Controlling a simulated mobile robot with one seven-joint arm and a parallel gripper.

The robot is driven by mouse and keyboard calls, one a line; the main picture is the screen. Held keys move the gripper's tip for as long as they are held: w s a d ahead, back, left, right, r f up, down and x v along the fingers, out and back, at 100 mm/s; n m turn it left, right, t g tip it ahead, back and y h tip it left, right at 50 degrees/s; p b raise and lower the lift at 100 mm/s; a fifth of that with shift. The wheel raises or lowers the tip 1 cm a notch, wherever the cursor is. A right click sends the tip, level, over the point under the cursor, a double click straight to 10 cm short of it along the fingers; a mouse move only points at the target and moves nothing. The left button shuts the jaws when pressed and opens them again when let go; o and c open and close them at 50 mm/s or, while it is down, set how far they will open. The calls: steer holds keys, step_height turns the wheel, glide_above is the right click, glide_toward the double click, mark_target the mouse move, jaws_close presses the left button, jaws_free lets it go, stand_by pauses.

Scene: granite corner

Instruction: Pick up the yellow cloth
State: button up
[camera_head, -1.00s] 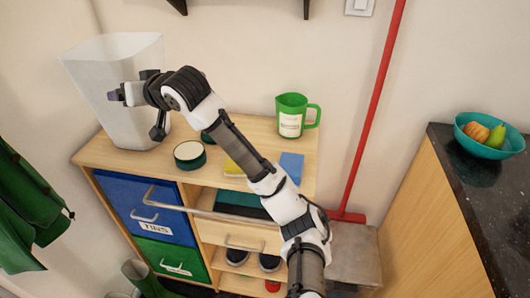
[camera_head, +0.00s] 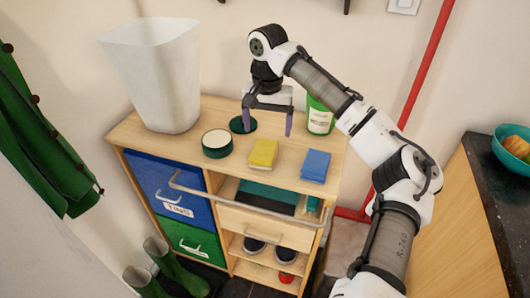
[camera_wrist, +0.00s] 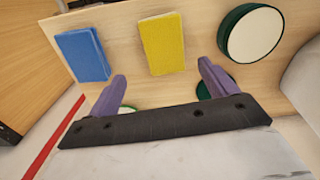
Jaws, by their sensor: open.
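The yellow cloth (camera_head: 263,153) is a small folded block lying flat on the wooden cabinet top, between a round tin and a blue cloth. It also shows in the wrist view (camera_wrist: 162,43), beyond my fingertips and roughly between their lines. My gripper (camera_head: 267,121) is open and empty, pointing down above the cabinet top, behind the yellow cloth in the head view. Its two purple fingers (camera_wrist: 160,85) are wide apart in the wrist view and apart from the cloth. Nothing covers the cloth.
The blue cloth (camera_head: 315,165) lies right of the yellow one, the green-and-white tin (camera_head: 217,143) left. A dark green disc (camera_head: 243,125) and green jug (camera_head: 319,117) are behind. A white bin (camera_head: 155,75) stands left. A rail (camera_head: 245,204) runs along the cabinet front.

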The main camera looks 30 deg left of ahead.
mark_target(264, 149)
step_height(264, 149, down, 3)
steer(key=shift+r, duration=0.1)
steer(key=f+p, duration=0.1)
steer(key=f, duration=0.1)
steer(key=s+f, duration=0.1)
steer(key=f, duration=0.1)
steer(key=shift+a+p, duration=0.2)
steer(key=shift+p, duration=0.15)
steer(key=shift+w+f, duration=0.1)
steer(key=shift+f, duration=0.55)
steer(key=c, duration=1.2)
steer(key=shift+o, duration=0.2)
step_height(264, 149, up, 10)
steer(key=b, duration=0.1)
steer(key=shift+b, duration=0.35)
steer(key=o, duration=0.5)
steer(key=shift+r, duration=0.1)
steer(key=c, duration=0.3)
